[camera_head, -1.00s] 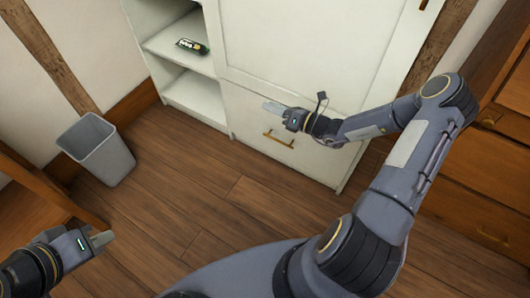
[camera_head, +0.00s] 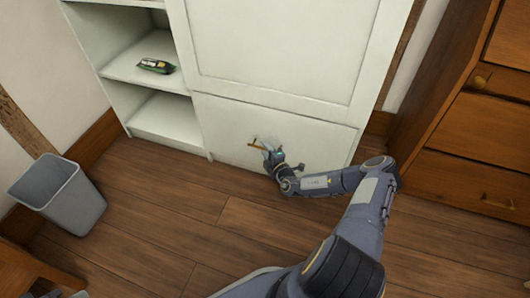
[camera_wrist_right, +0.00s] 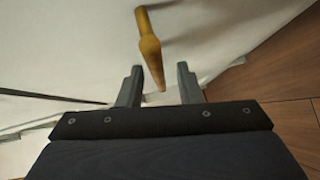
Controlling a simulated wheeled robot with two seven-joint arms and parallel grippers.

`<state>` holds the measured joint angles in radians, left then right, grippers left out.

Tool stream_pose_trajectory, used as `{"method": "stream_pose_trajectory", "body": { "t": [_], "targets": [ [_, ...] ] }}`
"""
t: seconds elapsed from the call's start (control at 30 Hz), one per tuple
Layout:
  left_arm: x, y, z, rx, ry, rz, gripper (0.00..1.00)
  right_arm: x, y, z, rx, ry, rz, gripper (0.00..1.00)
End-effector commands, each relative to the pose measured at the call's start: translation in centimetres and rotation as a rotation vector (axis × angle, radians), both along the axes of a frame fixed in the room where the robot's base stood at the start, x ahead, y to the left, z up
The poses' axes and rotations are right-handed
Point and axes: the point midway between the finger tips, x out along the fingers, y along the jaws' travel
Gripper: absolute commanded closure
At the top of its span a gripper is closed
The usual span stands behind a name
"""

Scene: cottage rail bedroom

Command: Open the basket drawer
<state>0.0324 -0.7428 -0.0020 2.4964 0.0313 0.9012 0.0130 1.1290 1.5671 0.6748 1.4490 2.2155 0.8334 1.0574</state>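The basket drawer (camera_head: 225,122) is the low white front at the bottom of the white wardrobe, and it looks shut. Its brass bar handle (camera_head: 261,147) is partly hidden by my right gripper (camera_head: 268,150) in the head view. In the right wrist view the brass handle (camera_wrist_right: 150,48) runs down to a point between the two fingers of the right gripper (camera_wrist_right: 158,84). The fingers are apart, with gaps on both sides of the handle. My left gripper is barely in the head view, at the bottom left corner, and its fingers cannot be made out.
Open white shelves (camera_head: 165,116) stand left of the drawer, with a small green packet (camera_head: 156,66) on one. A grey bin (camera_head: 62,194) stands at the left. A brown wooden dresser (camera_head: 470,140) is at the right. The wooden floor (camera_head: 170,220) before the drawer is clear.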

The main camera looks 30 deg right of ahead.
Motion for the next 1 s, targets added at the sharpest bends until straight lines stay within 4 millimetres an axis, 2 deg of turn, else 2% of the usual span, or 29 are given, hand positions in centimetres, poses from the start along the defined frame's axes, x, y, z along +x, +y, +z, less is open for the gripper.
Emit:
{"method": "stream_pose_trajectory", "body": {
  "t": [0.13,0.4,0.67,1.0],
  "targets": [
    [0.00,-0.01,-0.52,0.000,0.000,0.000,1.00,1.05,-0.05,-0.12,-0.001,-0.002,0.001,0.68],
    [0.00,0.00,-0.46,0.000,0.000,0.000,1.00,1.18,-0.06,-0.04,-0.001,-0.001,0.001,0.68],
    [0.01,-0.01,-0.47,0.000,0.000,0.000,1.00,1.15,-0.05,-0.05,-0.001,-0.001,0.002,1.00],
    [0.00,0.00,-0.42,0.000,0.000,0.000,1.00,1.05,-0.10,-0.04,-0.001,-0.001,0.002,1.00]
  ]
}}
